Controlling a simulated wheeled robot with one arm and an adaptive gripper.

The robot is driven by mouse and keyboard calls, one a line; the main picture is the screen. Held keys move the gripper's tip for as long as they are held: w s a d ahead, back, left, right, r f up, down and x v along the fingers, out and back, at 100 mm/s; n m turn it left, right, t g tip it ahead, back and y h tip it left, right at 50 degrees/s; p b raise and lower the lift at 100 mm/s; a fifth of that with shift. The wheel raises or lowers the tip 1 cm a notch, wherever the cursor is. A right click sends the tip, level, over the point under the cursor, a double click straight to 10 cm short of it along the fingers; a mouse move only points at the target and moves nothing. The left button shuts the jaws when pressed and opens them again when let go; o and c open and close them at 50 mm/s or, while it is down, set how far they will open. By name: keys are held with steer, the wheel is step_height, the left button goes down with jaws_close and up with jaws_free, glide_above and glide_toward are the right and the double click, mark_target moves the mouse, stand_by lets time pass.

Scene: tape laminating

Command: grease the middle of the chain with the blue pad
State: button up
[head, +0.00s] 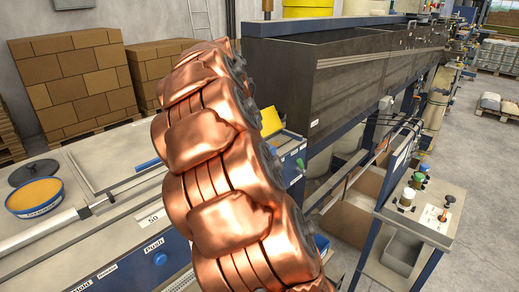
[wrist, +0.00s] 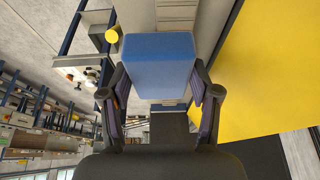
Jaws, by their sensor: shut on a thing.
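In the wrist view my gripper (wrist: 160,92) is shut on the blue pad (wrist: 158,48), a block with a darker blue upper band and a paler face. One dark finger is on each side of it. My copper-coloured arm fills the middle of the head view and hides what is behind it; the gripper does not show there. An open round tin (head: 34,198) with an orange-yellow filling stands on the bench at the left, its dark lid (head: 33,172) just behind it. I cannot make out the chain in either view.
The grey bench (head: 95,160) with blue labelled front runs along the left. A long dark machine trough (head: 345,70) stands behind my arm. A small cart (head: 425,212) with bottles is at the right. In the wrist view a large yellow surface (wrist: 275,70) lies close on the right.

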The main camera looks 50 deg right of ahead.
mark_target(268, 144)
steer(key=shift+a+b, duration=0.35)
steer(key=shift+a, duration=0.85)
steer(key=shift+d+p, duration=1.05)
steer(key=shift+d, duration=4.3)
steer(key=shift+a+f+b, duration=0.15)
steer(key=shift+a+b, duration=0.5)
steer(key=shift+a, duration=0.6)
steer(key=shift+a+f+b, duration=0.1)
steer(key=shift+a+b, duration=0.55)
steer(key=shift+a, duration=0.55)
steer(key=shift+a+r+b, duration=0.15)
steer(key=shift+a+b, duration=0.45)
steer(key=shift+a, duration=0.85)
steer(key=shift+a+r+b, duration=0.15)
steer(key=shift+a+b, duration=0.4)
steer(key=shift+a, duration=0.9)
steer(key=shift+d+f+p, duration=0.1)
steer(key=shift+d+p, duration=0.4)
steer(key=shift+d, duration=4.85)
steer(key=shift+r+p, duration=0.2)
steer(key=shift+p, duration=0.1)
step_height(268, 144, up, 8)
steer(key=p, duration=0.2)
steer(key=shift+p, duration=0.35)
